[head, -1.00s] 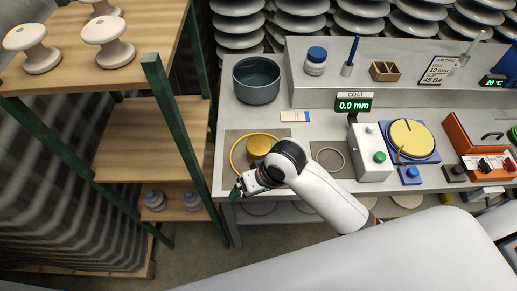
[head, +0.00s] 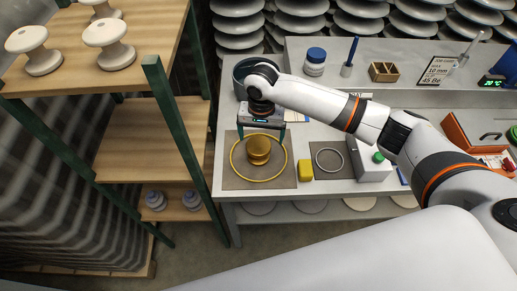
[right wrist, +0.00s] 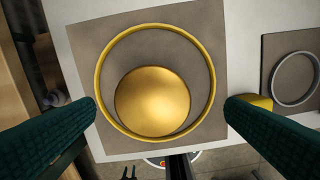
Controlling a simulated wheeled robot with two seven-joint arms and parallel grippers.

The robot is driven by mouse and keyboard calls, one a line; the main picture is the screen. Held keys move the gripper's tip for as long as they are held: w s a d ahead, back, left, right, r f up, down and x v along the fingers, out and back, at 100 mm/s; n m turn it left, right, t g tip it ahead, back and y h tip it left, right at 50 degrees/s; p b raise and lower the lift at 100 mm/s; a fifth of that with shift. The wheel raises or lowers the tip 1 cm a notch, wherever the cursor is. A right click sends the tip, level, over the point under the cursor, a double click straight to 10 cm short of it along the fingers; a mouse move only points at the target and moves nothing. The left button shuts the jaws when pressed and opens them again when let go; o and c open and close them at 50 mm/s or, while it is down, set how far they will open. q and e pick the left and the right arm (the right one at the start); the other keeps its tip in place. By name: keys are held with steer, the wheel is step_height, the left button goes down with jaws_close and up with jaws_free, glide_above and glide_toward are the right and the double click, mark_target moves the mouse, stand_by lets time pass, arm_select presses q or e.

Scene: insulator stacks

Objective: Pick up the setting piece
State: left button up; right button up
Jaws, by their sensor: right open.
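The setting piece appears to be the gold, round-topped piece (head: 258,149) on a grey-brown mat (head: 232,181) at the bench's front left. A yellow ring (head: 283,166) lies around it on the mat. In the right wrist view the gold piece (right wrist: 152,101) sits inside the ring (right wrist: 103,108), towards its lower side. My right gripper (head: 262,133) is above the piece, pointing down. Its two dark green fingers (right wrist: 160,104) are spread wide and empty, one at each side of the ring in the wrist view. My left gripper is not in view.
A yellow block (head: 305,171) lies right of the mat. A second mat with a grey ring (head: 329,159) and a white meter box (head: 369,163) stand further right. A wooden shelf (head: 150,150) stands left, across a gap.

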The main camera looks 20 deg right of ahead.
mark_target(258, 145)
steer(key=f, duration=0.5)
steer(key=f+p, duration=0.1)
steer(key=f, duration=0.1)
steer(key=shift+a+f, duration=0.3)
steer(key=shift+a, duration=0.1)
steer(key=c, duration=1.3)
steer(key=shift+r, duration=0.1)
